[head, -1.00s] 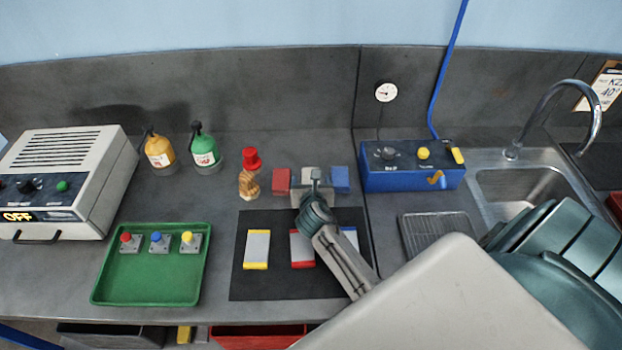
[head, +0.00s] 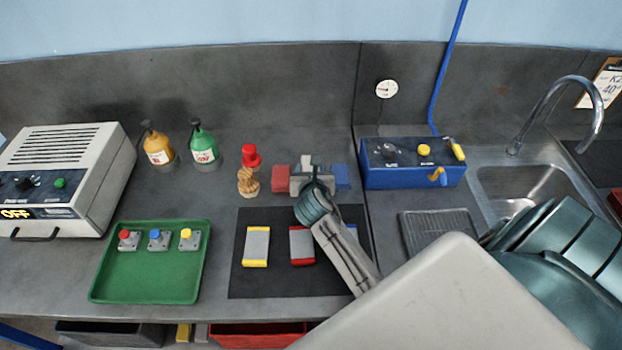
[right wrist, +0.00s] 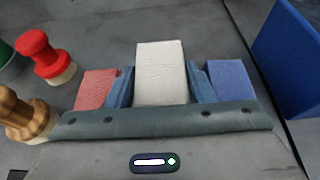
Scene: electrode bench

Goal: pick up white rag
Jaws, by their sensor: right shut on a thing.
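The white rag (right wrist: 161,72) is a pale folded block in the right wrist view. It sits between the two blue fingers of my right gripper (right wrist: 161,88), which is shut on it. In the head view my right gripper (head: 312,184) is at the back of the bench and hides much of the rag. A red rag (right wrist: 97,89) lies just left of the gripper and a blue rag (right wrist: 231,80) just right of it. I cannot tell whether the white rag touches the bench. My left gripper is out of view.
A red-topped wooden stamp (head: 250,157) and a carved wooden piece (head: 247,181) stand close on the left. A blue box (head: 412,176) is on the right. A black mat (head: 275,282) with coloured-ended blocks lies in front, and a green tray (head: 150,285) further left.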

